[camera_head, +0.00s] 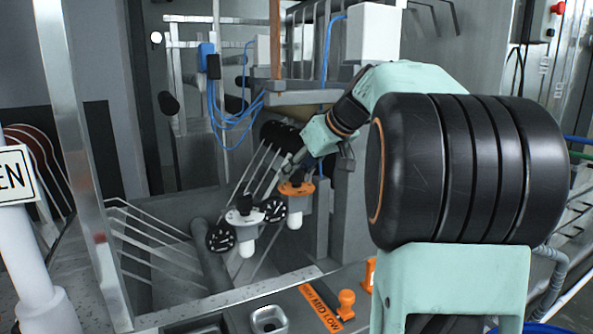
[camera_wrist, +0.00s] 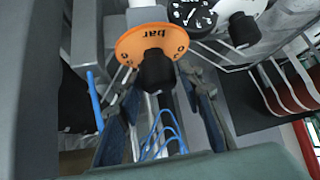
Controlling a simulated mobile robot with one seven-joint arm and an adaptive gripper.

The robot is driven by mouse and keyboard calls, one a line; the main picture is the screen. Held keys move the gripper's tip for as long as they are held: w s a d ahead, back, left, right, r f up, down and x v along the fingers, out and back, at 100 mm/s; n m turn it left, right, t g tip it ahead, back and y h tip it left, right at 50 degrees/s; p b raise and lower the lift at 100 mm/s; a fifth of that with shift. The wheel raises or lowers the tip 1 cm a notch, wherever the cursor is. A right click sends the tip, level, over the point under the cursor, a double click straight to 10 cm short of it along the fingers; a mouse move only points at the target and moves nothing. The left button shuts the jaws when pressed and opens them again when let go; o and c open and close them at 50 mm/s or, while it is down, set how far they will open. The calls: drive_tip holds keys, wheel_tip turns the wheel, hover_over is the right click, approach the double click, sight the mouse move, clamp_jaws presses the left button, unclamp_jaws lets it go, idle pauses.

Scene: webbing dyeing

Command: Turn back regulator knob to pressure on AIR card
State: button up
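Two regulators hang side by side in the head view. One has an orange dial plate (camera_head: 300,189) with a black knob, and the other has a white dial plate (camera_head: 236,217) with a black knob. In the wrist view the orange plate (camera_wrist: 128,45) reads "bar" upside down, and its black knob (camera_wrist: 156,72) points toward me. My gripper (camera_head: 288,163) is just above the orange regulator. Its fingers (camera_wrist: 166,98) are apart, with the knob ahead between their tips; contact cannot be told. An orange card (camera_head: 318,303) reads "MID LOW"; its smaller first word is unclear.
Black gauges (camera_head: 222,236) sit beside the regulators. Blue cables (camera_head: 232,112) hang behind, and metal rods cross the frame at left. A metal post (camera_head: 82,165) and an orange clip (camera_head: 346,303) stand nearer. The white regulator is close beside my gripper.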

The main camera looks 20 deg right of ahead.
drive_tip(key=c, duration=0.8)
drive_tip(key=shift+o, duration=0.2)
drive_tip(key=shift+m, duration=0.3)
drive_tip(key=shift+a+m+h+b, duration=0.1)
drive_tip(key=shift+m+h+b, duration=0.4)
drive_tip(key=shift+m+h, duration=0.65)
drive_tip(key=shift+r+m+h+p, duration=0.1)
drive_tip(key=shift+m+h+p, duration=0.35)
drive_tip(key=shift+m+h, duration=0.75)
drive_tip(key=shift+m, duration=0.35)
drive_tip(key=o, duration=1.2)
drive_tip(key=shift+c, duration=0.2)
